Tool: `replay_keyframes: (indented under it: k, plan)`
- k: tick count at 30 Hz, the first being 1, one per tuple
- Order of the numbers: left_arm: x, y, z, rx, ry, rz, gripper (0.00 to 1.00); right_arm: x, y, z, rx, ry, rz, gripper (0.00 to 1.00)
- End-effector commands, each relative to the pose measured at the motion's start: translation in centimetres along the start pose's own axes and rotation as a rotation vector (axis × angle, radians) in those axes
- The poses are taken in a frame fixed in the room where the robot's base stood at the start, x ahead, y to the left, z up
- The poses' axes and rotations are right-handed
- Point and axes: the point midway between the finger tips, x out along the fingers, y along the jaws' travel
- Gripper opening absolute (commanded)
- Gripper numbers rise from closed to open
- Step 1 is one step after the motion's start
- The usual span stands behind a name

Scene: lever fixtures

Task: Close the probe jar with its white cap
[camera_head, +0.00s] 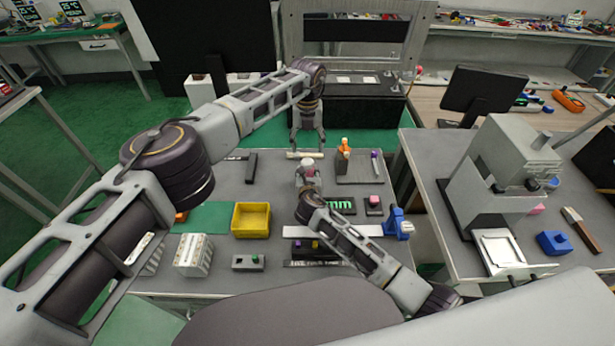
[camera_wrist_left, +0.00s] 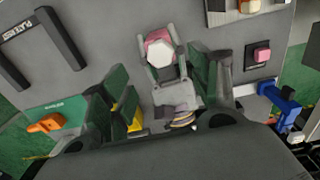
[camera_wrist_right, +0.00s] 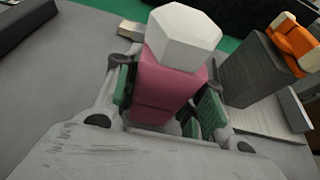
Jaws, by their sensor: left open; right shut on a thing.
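The pink probe jar (camera_wrist_right: 165,90) is between the green pads of my right gripper (camera_wrist_right: 168,100), which is shut on it. The white faceted cap (camera_wrist_right: 183,38) sits on top of the jar; I cannot tell whether it is fully seated. In the head view the cap (camera_head: 309,162) is just below my left gripper (camera_head: 307,148), which is open and empty with its fingers pointing down. In the left wrist view the cap (camera_wrist_left: 159,52) and a little of the pink jar (camera_wrist_left: 157,36) show beyond the spread pads of my left gripper (camera_wrist_left: 160,70).
A yellow bin (camera_head: 251,220) stands left of my right gripper. A grey stand with an orange item (camera_head: 343,146) is to the right. A pink-topped block (camera_head: 374,205) and a blue clamp (camera_head: 399,224) lie further right. The table left of the jar has free room.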

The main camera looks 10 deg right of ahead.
Motion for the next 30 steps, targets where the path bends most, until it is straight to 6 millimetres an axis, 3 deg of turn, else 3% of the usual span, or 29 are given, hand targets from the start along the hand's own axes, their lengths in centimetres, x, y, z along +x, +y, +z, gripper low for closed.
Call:
replay_keyframes:
  k: [8,18,30]
  plan:
    - [1.8,-0.1,-0.1,0.001,0.0,0.0,0.61,0.0,0.0,0.0,0.0,0.0,0.0,0.0]
    - [5.5,-0.1,-0.1,0.0,-0.002,-0.001,0.61,0.0,0.0,0.0,0.0,0.0,0.0,0.0]
    - [7.3,0.0,-0.1,0.001,-0.003,-0.002,0.61,0.0,0.0,0.0,0.0,0.0,0.0,0.0]
